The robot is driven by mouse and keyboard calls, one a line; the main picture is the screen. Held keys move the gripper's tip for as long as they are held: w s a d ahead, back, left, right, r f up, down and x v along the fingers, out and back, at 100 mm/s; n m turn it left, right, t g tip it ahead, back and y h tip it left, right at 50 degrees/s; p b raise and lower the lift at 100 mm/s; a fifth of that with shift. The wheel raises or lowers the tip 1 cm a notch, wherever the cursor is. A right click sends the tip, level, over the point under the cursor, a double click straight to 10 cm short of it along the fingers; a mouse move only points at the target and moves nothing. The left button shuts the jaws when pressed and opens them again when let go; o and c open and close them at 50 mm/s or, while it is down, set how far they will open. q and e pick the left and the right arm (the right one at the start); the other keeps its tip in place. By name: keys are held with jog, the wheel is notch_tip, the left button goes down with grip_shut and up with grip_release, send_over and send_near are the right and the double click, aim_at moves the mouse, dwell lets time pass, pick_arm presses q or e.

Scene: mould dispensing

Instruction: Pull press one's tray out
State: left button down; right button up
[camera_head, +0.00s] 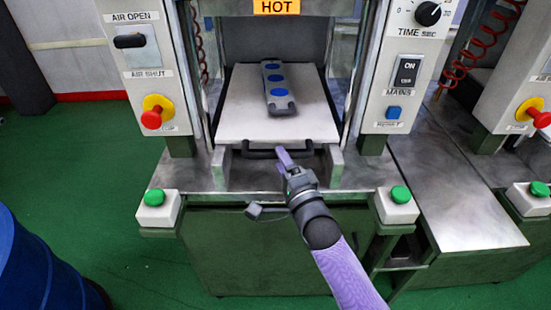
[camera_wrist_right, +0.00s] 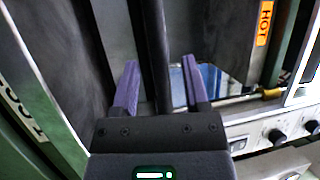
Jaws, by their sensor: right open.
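The press's tray (camera_head: 235,120) is a pale flat plate between the press's side panels. It carries a grey block with blue round spots (camera_head: 275,88). A black bar handle (camera_head: 262,153) runs along the tray's front edge. My right gripper (camera_head: 283,157) is at the right part of this handle, its purple fingers pointing toward the press. In the right wrist view the dark handle bar (camera_wrist_right: 153,40) runs between the two spread fingers of the gripper (camera_wrist_right: 158,72), with gaps on both sides. My left gripper is not in view.
Green buttons on white boxes stand at the front left (camera_head: 158,207) and front right (camera_head: 397,205) corners of the press. An orange HOT label (camera_head: 276,7) is above the tray. A blue barrel (camera_head: 40,270) stands at lower left. A second press is at right.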

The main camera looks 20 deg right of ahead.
jog(key=shift+x, duration=1.1)
grip_shut()
dwell(0.6)
